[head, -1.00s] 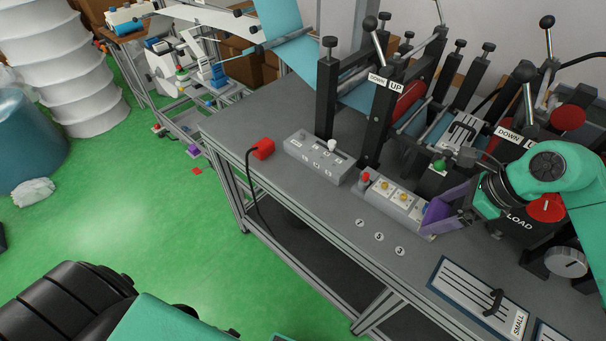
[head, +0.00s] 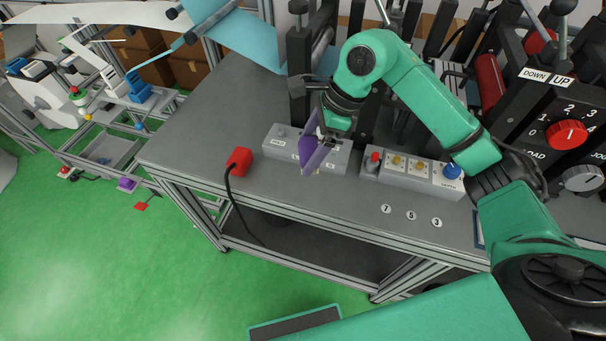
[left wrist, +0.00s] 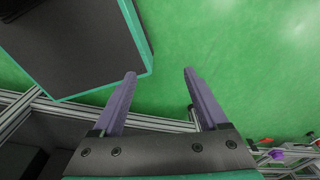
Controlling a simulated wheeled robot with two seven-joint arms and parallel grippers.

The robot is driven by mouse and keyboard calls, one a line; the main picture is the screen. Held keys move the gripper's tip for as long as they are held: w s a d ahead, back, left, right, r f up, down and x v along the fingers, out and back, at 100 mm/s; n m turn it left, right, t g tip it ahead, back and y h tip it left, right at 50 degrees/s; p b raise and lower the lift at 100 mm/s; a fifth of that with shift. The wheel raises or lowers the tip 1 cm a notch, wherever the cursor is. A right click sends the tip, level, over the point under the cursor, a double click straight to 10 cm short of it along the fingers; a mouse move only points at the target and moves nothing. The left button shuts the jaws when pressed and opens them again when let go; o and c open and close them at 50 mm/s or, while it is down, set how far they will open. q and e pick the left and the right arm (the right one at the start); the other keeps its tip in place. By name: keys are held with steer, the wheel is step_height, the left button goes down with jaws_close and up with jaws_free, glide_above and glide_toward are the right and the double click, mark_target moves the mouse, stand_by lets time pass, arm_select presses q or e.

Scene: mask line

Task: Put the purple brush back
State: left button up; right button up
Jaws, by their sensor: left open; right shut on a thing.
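The grey bench (head: 215,125) carries a red plug block (head: 239,160) with a black cord and a button box (head: 413,171). Dark machine posts and rollers stand behind. Green floor (head: 100,270) is clear.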

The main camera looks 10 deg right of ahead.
steer(key=f, duration=0.3)
steer(key=f+p, duration=0.1)
steer(key=f, duration=0.6)
steer(key=shift+w+a+f+p, duration=0.1)
steer(key=shift+a+f+p, duration=0.15)
steer(key=shift+p, duration=0.15)
steer(key=shift+w+a+f+b, duration=0.1)
steer(key=shift+f+b, duration=0.25)
steer(key=o, duration=1.1)
steer(key=shift+r, duration=0.15)
steer(key=shift+r+p, duration=0.3)
steer(key=shift+p, duration=0.15)
arm_select(q)
steer(key=b, duration=0.2)
steer(key=a+f+b, duration=0.1)
steer(key=shift+w+f+b, duration=0.25)
steer(key=shift+w+b, duration=0.05)
steer(key=shift+b, duration=0.1)
arm_select(e)
steer(key=v, duration=1.1)
steer(key=shift+r, duration=0.35)
steer(key=shift+d, duration=0.2)
